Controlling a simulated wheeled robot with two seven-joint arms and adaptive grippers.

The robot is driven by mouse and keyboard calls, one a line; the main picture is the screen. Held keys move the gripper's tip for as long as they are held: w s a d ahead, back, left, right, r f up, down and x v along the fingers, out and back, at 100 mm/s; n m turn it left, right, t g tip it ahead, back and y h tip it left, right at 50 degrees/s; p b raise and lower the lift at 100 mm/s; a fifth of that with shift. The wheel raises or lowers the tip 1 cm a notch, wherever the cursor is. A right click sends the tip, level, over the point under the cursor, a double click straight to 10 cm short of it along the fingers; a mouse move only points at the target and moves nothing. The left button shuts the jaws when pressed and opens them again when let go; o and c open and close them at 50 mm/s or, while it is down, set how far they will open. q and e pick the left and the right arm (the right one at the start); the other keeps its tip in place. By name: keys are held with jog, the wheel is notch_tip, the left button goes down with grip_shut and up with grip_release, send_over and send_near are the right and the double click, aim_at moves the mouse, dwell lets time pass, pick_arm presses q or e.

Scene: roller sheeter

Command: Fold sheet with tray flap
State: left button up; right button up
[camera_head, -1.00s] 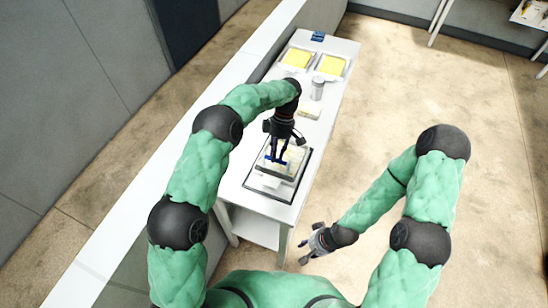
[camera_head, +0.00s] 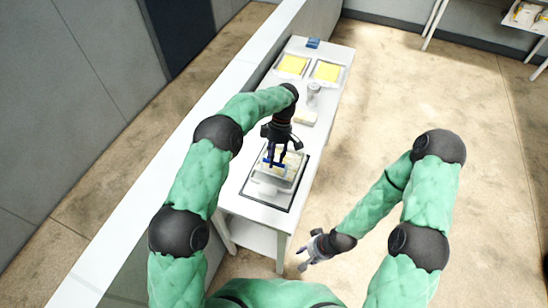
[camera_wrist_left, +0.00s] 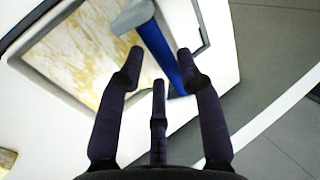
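The sheeter's tray (camera_head: 287,206) has a dark rim and lies on the near end of the white table. A pale flap piece (camera_head: 291,160) with a blue bar (camera_wrist_left: 164,54) is over the tray. A yellow-white mottled sheet (camera_wrist_left: 82,45) shows inside a recess in the left wrist view. My left gripper (camera_head: 276,164) is above the tray. Its fingers (camera_wrist_left: 161,65) are spread, with the blue bar between or just beyond the fingertips; I cannot tell whether they touch it. My right gripper (camera_head: 303,260) is open and empty, off the table's right side.
Two trays with yellow sheets (camera_head: 293,65) (camera_head: 327,71) stand at the far end of the table (camera_head: 318,123), with a blue item (camera_head: 313,43) behind them. A grey cylinder (camera_head: 313,95) and a small pale block (camera_head: 305,118) stand beyond the tray. A low wall (camera_head: 193,150) runs along the left.

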pick_arm(q)
jog(key=shift+s+r, duration=0.1)
jog(key=shift+r, duration=0.05)
jog(key=shift+w+r, duration=0.3)
jog(key=shift+r, duration=0.1)
jog(key=v, duration=1.1)
jog(key=shift+s, duration=0.2)
